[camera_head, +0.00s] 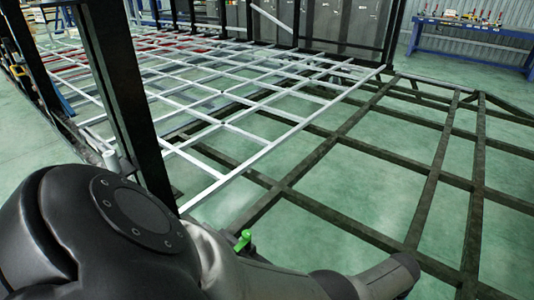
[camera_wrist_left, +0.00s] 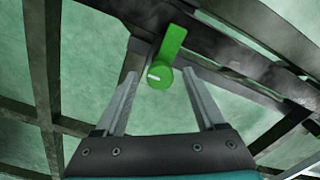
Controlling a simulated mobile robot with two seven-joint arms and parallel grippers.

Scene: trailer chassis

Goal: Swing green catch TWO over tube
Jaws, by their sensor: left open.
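A green catch (camera_head: 242,240) shows just beyond my left arm in the head view, near the end of a white tube (camera_head: 228,177). In the left wrist view the green catch (camera_wrist_left: 161,73) has a round knob with a white mark and a flat arm pointing up and slightly right, beside a dark beam. I cannot read a number on it. My left gripper (camera_wrist_left: 160,76) is open, with its fingertips on either side of the knob in this view; I cannot tell whether they touch it. In the head view my left arm hides that gripper. My right gripper is not in view.
A dark chassis frame (camera_head: 333,138) of crossing beams spreads ahead, with a white tube lattice (camera_head: 222,119) on the left part. A dark upright post (camera_head: 122,85) stands close by on the left. A blue workbench (camera_head: 470,40) stands at the back right.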

